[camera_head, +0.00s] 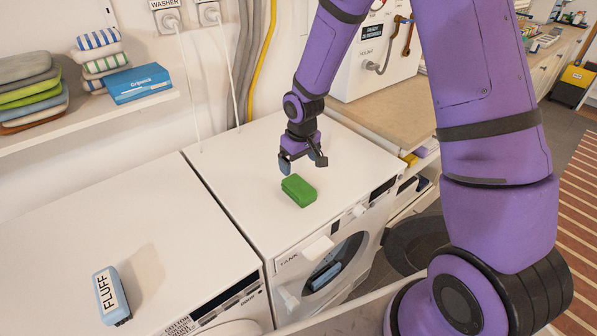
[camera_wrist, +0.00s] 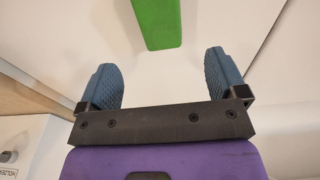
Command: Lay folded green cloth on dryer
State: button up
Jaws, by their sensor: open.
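The folded green cloth (camera_head: 299,191) lies on the white top of the right-hand machine (camera_head: 245,150), which has a round glass door in front. My gripper (camera_head: 303,162) is open and empty, just behind the cloth in the head view and apart from it. In the wrist view the cloth (camera_wrist: 158,22) shows at the top edge, beyond the open fingertips (camera_wrist: 160,65), and its far part is cut off. A second white machine (camera_head: 110,215) stands on the left. I cannot tell from labels which machine is the dryer.
A blue-grey FLUFF box (camera_head: 110,295) stands on the left machine. A wall shelf (camera_head: 90,122) holds folded cloths (camera_head: 32,95) and a blue box (camera_head: 138,84). A white boiler-like unit (camera_head: 365,55) stands on the counter behind. Both machine tops are otherwise mostly clear.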

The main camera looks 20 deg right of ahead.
jog(key=s+d+r+m+t, duration=0.1)
jog(key=s+d+r, duration=0.15)
jog(key=r, duration=0.45)
jog(key=s+d+r, duration=0.1)
jog(key=s+r, duration=0.3)
jog(key=r, duration=0.4)
jog(key=s+d+r+m+t, duration=0.1)
jog(key=s+r, duration=0.2)
jog(key=r, duration=0.4)
jog(key=s+d+r+t, duration=0.1)
jog(key=s+r, duration=0.4)
jog(key=s, duration=0.4)
jog(key=s+d+r+m+t, duration=0.1)
jog(key=s+r, duration=0.4)
jog(key=s, duration=0.5)
jog(key=shift+s+d+r+m, duration=0.2)
jog(key=shift+d+m, duration=0.05)
jog(key=shift+m, duration=0.05)
jog(key=shift+c, duration=0.3)
